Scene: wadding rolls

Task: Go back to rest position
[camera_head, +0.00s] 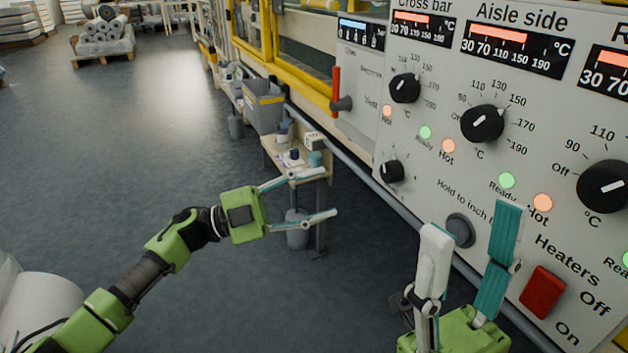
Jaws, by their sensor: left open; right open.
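My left gripper (318,195) is open and empty. Its green arm comes in from the lower left, and its fingers point right over the floor, in front of a small bench in the picture. My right gripper (468,228) is open and empty at the lower right. Its fingers point up in front of the control panel (440,188); I cannot tell whether they touch it. The panel has black knobs, such as the Aisle side knob (482,123), lit displays, and a red heater switch (543,291) right of my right gripper.
A small bench (312,173) with small containers stands beyond my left gripper, with a grey bin (264,106) behind it. White rolls (40,312) lie at the lower left. A pallet of rolls (103,48) stands far back. The floor (120,160) between is clear.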

